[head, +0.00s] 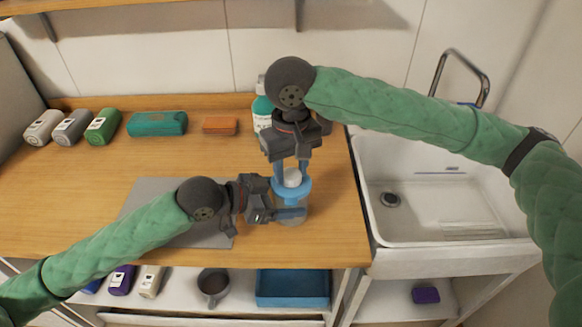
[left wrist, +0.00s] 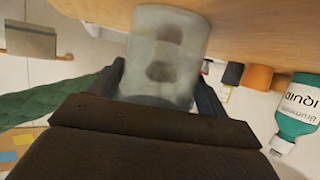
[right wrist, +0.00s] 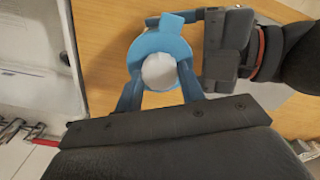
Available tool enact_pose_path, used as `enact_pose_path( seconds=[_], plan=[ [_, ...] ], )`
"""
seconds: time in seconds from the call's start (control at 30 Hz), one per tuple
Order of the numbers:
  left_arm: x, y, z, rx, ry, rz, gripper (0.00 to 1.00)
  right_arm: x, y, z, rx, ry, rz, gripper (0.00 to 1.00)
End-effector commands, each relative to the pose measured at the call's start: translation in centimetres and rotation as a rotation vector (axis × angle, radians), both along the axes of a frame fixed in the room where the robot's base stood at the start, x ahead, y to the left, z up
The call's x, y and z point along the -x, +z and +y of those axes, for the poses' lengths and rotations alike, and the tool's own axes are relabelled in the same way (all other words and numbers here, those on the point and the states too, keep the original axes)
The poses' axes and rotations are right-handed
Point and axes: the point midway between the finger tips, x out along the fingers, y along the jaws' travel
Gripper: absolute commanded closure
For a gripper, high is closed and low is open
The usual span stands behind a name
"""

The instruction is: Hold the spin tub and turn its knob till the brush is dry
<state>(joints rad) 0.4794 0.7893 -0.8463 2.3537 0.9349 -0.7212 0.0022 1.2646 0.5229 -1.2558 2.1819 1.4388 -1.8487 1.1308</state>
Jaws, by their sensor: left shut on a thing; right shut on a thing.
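The spin tub (head: 291,218) stands upright near the counter's front right, with a blue lid (right wrist: 150,47) and a white round knob (head: 292,177) on top. My left gripper (head: 284,213) is shut around the tub's side from the left. In the left wrist view the tub's frosted wall (left wrist: 163,25) shows between the fingers, with dark blurred shapes inside; I cannot tell whether they are the brush. My right gripper (right wrist: 160,82) comes from above, its fingers on either side of the knob (right wrist: 160,70) and shut on it.
A grey mat (head: 150,196) lies left of the tub under my left arm. A teal bottle (head: 262,110) stands behind my right gripper. A teal case (head: 157,123), an orange block (head: 220,126) and several containers line the back. A sink (head: 450,205) is at right.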

Motion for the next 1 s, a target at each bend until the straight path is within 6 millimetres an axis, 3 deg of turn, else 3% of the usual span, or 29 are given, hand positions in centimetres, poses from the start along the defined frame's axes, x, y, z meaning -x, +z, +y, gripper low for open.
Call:
enact_pose_path(
  seconds=[1.0],
  plan=[
    [0.05, -0.09, -0.02, -0.001, -0.001, 0.002, 0.55, 0.0, 0.05, 0.02, -0.001, 0.965, -0.001, 0.84]
  ],
)
